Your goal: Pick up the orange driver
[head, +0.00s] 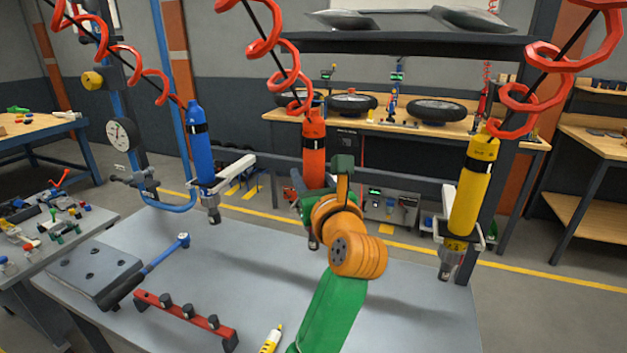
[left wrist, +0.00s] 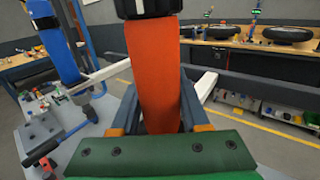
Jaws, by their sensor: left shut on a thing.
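The orange driver (head: 314,138) hangs upright below a red coiled hose at the middle of the head view. It fills the centre of the left wrist view (left wrist: 153,65), with a black band at its top. My left gripper (left wrist: 158,108) is shut on its body, one dark finger on each side. In the head view my green and orange arm hides the gripper and much of the driver's lower part. A metal tip shows below. White bracket pieces (left wrist: 206,84) show behind the driver; I cannot tell whether it still touches its holder. My right gripper is not in view.
A blue driver (head: 198,145) hangs to the left and a yellow driver (head: 473,185) to the right, both in brackets. The grey table (head: 225,265) below carries a red rack (head: 186,315), a grey block (head: 92,275) and a blue-handled tool (head: 165,255).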

